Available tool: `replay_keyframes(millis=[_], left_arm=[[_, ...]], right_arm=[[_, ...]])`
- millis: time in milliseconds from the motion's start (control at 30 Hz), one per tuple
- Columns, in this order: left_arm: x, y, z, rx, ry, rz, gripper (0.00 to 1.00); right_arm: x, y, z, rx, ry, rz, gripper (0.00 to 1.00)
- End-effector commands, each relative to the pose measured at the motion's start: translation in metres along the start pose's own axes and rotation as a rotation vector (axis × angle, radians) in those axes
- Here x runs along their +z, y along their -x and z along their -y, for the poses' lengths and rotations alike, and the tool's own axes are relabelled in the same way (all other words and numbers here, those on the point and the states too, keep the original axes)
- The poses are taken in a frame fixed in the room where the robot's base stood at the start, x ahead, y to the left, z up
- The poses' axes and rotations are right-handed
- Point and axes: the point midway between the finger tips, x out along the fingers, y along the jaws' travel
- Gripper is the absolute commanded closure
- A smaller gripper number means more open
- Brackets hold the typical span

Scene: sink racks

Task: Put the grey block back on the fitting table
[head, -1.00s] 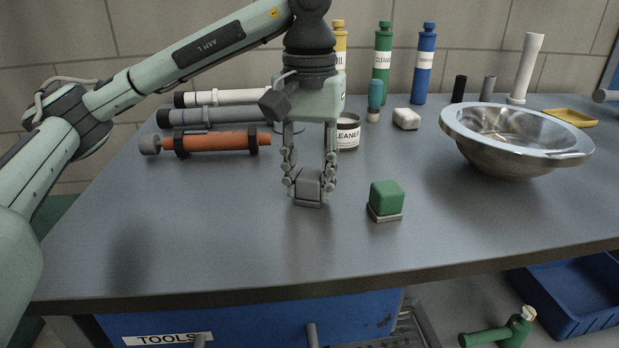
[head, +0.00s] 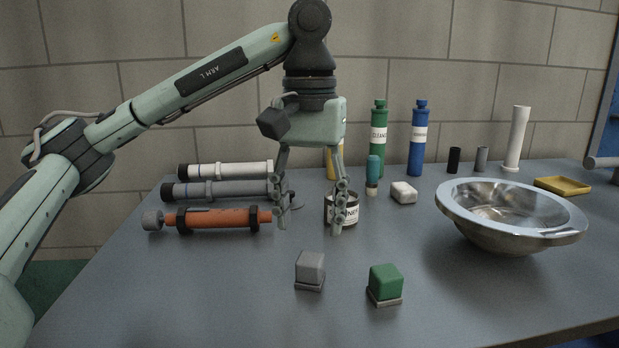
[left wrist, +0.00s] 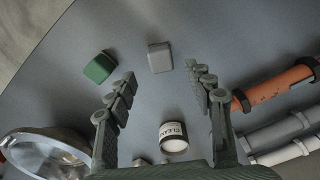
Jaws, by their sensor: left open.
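The grey block (head: 310,267) sits upright on a small grey base on the table (head: 230,300), in front of my left gripper. It also shows in the left wrist view (left wrist: 160,57), beyond the fingertips and between their lines. A green block (head: 385,281) stands on a similar base just to its right in the head view. My left gripper (head: 309,226) is open and empty, above and behind the grey block, pointing down, its fingers apart from it. My right gripper is in neither view.
A metal sink bowl (head: 512,213) stands at the right. Orange (head: 217,218), grey and white tubes lie on racks at the left. A labelled tin (head: 349,212), a white block (head: 403,192) and bottles (head: 418,140) stand behind. The front left of the table is clear.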

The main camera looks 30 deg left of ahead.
Motion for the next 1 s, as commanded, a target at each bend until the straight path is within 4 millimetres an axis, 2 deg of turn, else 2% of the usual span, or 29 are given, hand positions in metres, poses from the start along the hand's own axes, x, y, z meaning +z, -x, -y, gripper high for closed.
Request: replay_keyframes(millis=[33, 100, 267, 1000], left_arm=[[0.000, 0.014, 0.000, 0.001, 0.000, -0.004, 0.47], [0.000, 0.025, 0.000, 0.000, 0.000, -0.003, 0.47], [0.000, 0.038, 0.000, 0.000, 0.000, -0.001, 0.47], [0.000, 0.040, 0.000, 0.000, -0.001, 0.001, 0.47]], right_arm=[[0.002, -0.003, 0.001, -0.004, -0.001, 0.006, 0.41], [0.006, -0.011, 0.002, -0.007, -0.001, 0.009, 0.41], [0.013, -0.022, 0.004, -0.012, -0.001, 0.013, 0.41], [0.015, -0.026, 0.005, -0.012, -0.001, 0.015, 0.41]])
